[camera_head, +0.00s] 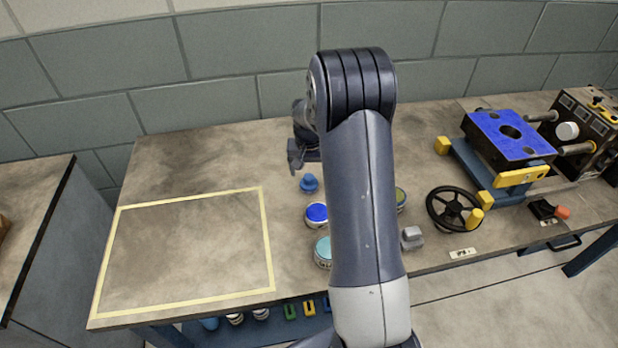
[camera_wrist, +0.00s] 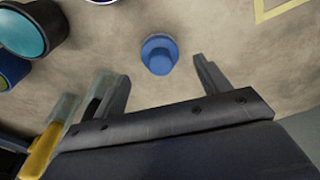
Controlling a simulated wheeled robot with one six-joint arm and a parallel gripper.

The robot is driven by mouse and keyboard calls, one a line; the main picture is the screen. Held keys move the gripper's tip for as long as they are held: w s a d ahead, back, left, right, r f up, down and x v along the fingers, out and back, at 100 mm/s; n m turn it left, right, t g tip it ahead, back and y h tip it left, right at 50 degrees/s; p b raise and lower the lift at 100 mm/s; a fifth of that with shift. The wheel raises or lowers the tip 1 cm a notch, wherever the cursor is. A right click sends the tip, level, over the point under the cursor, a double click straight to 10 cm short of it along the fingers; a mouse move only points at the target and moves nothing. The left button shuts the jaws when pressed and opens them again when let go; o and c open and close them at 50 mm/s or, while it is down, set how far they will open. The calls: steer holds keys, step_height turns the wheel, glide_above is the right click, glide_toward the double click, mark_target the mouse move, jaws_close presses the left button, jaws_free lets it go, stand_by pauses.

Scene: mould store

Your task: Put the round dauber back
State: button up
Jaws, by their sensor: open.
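A small round blue piece with a raised knob, which looks like the round dauber (camera_head: 309,183), stands on the bench just below my gripper in the head view. It also shows in the wrist view (camera_wrist: 160,54), beyond the fingertips and roughly centred between them. My gripper (camera_wrist: 162,82) is open, with nothing between its fingers. In the head view my gripper (camera_head: 303,160) is partly hidden behind my arm. A tin of blue colour (camera_head: 316,214) stands close in front of the dauber, and a teal one (camera_head: 323,250) stands nearer the front edge.
Yellow tape (camera_head: 267,240) marks an empty area at left. Another tin (camera_head: 401,198) is partly hidden by my arm; a grey block (camera_head: 411,238) is beside it. A black handwheel (camera_head: 454,210) and a blue-topped mould (camera_head: 508,135) stand at right.

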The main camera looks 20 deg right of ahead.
mark_target(309, 186)
step_height(309, 186, up, 7)
steer(key=shift+s+a+f, duration=0.2)
steer(key=shift+s, duration=0.2)
